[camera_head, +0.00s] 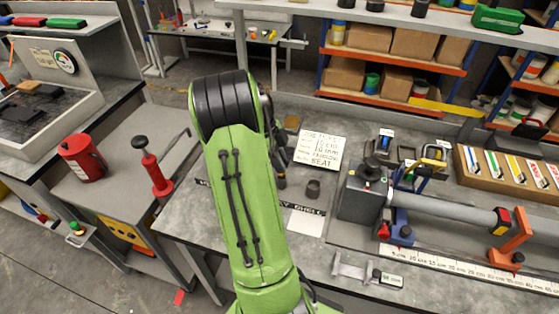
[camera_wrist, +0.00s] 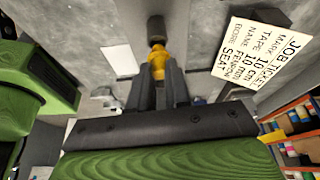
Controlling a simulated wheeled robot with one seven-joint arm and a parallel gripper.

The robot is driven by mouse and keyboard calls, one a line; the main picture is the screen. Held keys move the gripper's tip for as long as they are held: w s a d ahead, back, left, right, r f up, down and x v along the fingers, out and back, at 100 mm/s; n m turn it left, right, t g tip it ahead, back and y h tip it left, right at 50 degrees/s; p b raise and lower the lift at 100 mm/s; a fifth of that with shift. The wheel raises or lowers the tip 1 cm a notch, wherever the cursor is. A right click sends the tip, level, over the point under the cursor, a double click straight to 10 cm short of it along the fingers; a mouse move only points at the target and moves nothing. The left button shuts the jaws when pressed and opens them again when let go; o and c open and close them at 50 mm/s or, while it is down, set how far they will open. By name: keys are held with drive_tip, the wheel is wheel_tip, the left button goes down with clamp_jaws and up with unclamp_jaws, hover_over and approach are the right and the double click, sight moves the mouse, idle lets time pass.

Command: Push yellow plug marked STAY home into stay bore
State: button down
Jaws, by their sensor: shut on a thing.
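My gripper (camera_wrist: 158,88) is shut on a yellow plug (camera_wrist: 158,60) in the wrist view, with the plug sticking out past the fingertips. No marking on the plug is readable. In the head view the plug cannot be made out, and my green arm hides most of the gripper (camera_head: 281,178). A small dark cylinder (camera_wrist: 156,28) appears just beyond the plug; whether they touch is unclear. It appears to be the dark cup (camera_head: 313,188) on the bench in the head view. I cannot identify the stay bore in either view.
A job ticket (camera_head: 320,149) and a white sheet (camera_head: 306,222) lie near the cup. To the right, a grey tube (camera_head: 445,210) extends from a dark block (camera_head: 362,194), with an orange stand (camera_head: 512,240) near its far end. A ruler strip (camera_head: 470,268) runs along the bench front.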

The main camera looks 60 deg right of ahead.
drive_tip(key=shift+f+b, duration=1.1)
drive_tip(key=shift+f, duration=0.05)
drive_tip(key=c, duration=1)
unclamp_jaws()
drive_tip(key=p+v, duration=0.5)
drive_tip(key=v, duration=1.1)
drive_tip(key=shift+d+f, duration=0.1)
